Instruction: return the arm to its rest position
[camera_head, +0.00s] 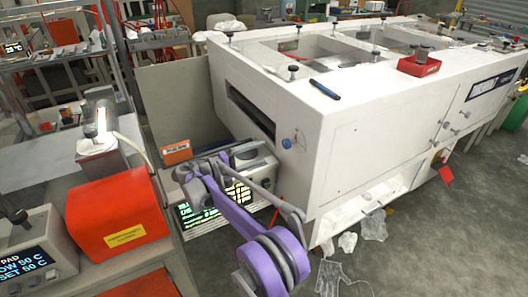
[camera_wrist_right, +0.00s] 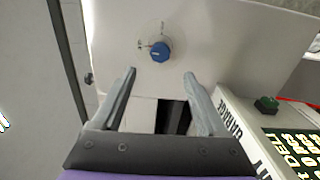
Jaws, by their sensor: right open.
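My right arm (camera_head: 232,212), purple and grey, reaches up from the bottom middle in the head view, beside the white machine's left end. My right gripper (camera_wrist_right: 159,75) is open and empty in the right wrist view, its two grey fingers spread apart. Beyond the fingertips is a blue knob (camera_wrist_right: 160,50) on the machine's white panel, apart from the fingers. The knob also shows in the head view (camera_head: 287,143). My left gripper is not in view.
The large white machine (camera_head: 360,135) fills the right, with a red tray (camera_head: 419,66) on top. A control box with a lit display (camera_head: 215,205) is close to my right arm. An orange-red box (camera_head: 117,214) stands on the left bench.

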